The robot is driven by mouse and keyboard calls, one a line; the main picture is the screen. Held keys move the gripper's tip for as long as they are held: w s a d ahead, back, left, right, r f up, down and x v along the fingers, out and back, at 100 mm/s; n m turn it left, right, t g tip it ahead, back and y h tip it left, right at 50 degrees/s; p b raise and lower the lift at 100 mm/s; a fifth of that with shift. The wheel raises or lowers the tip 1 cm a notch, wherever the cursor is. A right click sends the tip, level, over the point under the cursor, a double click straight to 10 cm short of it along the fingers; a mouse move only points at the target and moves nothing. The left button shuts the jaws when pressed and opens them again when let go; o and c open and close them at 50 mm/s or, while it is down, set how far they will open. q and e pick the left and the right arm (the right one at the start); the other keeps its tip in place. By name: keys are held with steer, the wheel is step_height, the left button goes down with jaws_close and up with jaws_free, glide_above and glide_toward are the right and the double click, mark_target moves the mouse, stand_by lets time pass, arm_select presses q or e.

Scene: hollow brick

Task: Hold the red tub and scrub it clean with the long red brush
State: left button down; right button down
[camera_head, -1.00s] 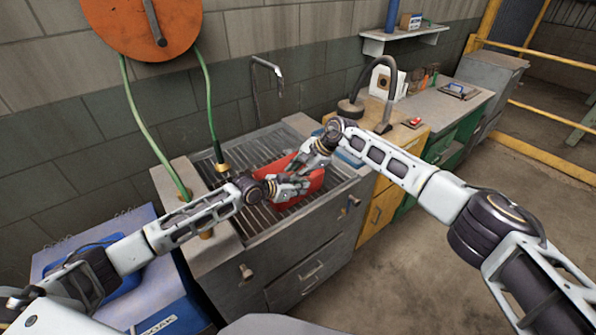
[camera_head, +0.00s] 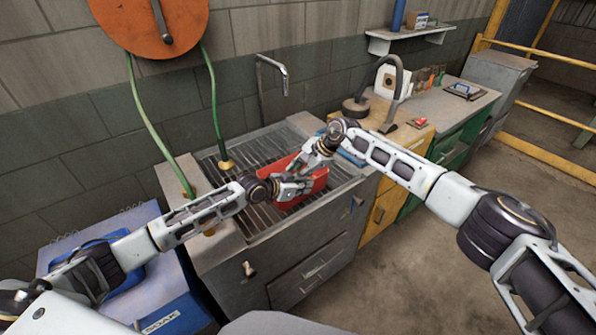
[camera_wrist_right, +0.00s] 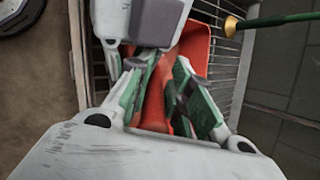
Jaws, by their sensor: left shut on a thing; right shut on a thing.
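The red tub (camera_head: 312,184) sits on the slatted sink top, partly hidden by both grippers in the head view. It also shows in the right wrist view (camera_wrist_right: 196,45), behind the fingers. My left gripper (camera_head: 303,187) is shut at the tub's near left side, holding it. My right gripper (camera_head: 306,168) is over the tub, pointing down and to the left. In the right wrist view its green-padded fingers (camera_wrist_right: 165,105) are shut on the red handle of the brush (camera_wrist_right: 155,104). The brush head is hidden, so I cannot tell whether it touches the tub.
A tall faucet (camera_head: 273,66) stands behind the sink. A green hose (camera_head: 213,100) hangs from the orange reel (camera_head: 150,22), its brass end near the sink's left. A blue bin (camera_head: 115,270) stands left; a wooden bench (camera_head: 410,139) with a dark curved-arm device stands right.

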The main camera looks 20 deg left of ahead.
steer(key=shift+s+a+f+g, duration=0.1)
steer(key=shift+s+a+g, duration=0.05)
steer(key=shift+s+a, duration=0.4)
steer(key=shift+s+a+f+g, duration=0.15)
steer(key=shift+s+a, duration=0.15)
steer(key=shift+s, duration=0.3)
steer(key=shift+w+d, duration=0.65)
steer(key=shift+w, duration=0.15)
steer(key=shift+w+d, duration=0.6)
steer(key=shift+w, duration=0.2)
steer(key=shift+w+d, duration=0.1)
steer(key=shift+w, duration=0.05)
steer(key=shift+w+d+r, duration=0.2)
steer(key=shift+w+d, duration=0.3)
steer(key=shift+w, duration=0.2)
steer(key=shift+w+d+r, duration=0.2)
steer(key=shift+w+d, duration=0.25)
steer(key=shift+w, duration=0.25)
steer(key=shift+w+d, duration=0.1)
steer(key=shift+w, duration=0.05)
steer(key=shift+w+d, duration=0.45)
steer(key=shift+w, duration=0.2)
steer(key=shift+w+d, duration=0.45)
steer(key=shift+w, duration=0.15)
